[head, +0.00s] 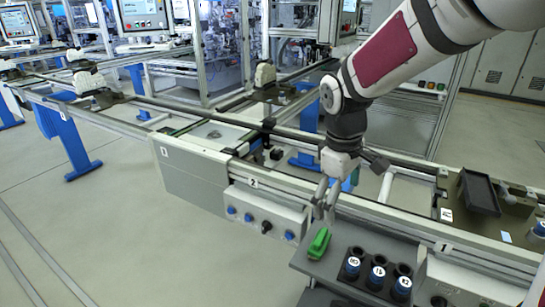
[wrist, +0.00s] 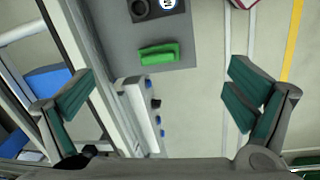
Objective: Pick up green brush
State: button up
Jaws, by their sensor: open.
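The green brush (head: 319,243) lies on the left end of a dark grey shelf (head: 336,276) at the front of the line. In the wrist view the green brush (wrist: 159,54) lies near the shelf's edge, between the fingers in width but farther out than their tips. My gripper (head: 328,192) is above the brush and apart from it. In the wrist view my gripper (wrist: 158,82) shows two green-padded fingers spread wide with nothing between them. No part of the brush is hidden in the wrist view.
A control box with knobs (head: 266,213) hangs on the conveyor rail (head: 300,193) behind and left. A black tray (head: 479,191) stands at right. Open floor lies at front left.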

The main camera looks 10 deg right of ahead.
aim_at(321, 235)
jog(key=w+f, duration=0.1)
jog(key=f, duration=0.3)
jog(key=w+f+n+y, duration=0.1)
jog(key=w+f, duration=0.1)
jog(key=f, duration=0.3)
jog(key=w+f+n, duration=0.1)
jog(key=w+f, duration=0.1)
jog(key=f, duration=0.3)
jog(key=shift+w+a+g, duration=0.15)
jog(key=shift+a+g, duration=0.15)
jog(key=shift+g, duration=0.1)
jog(key=shift+a+f, duration=0.1)
jog(key=shift+f, duration=2.8)
jog(key=c, duration=1.3)
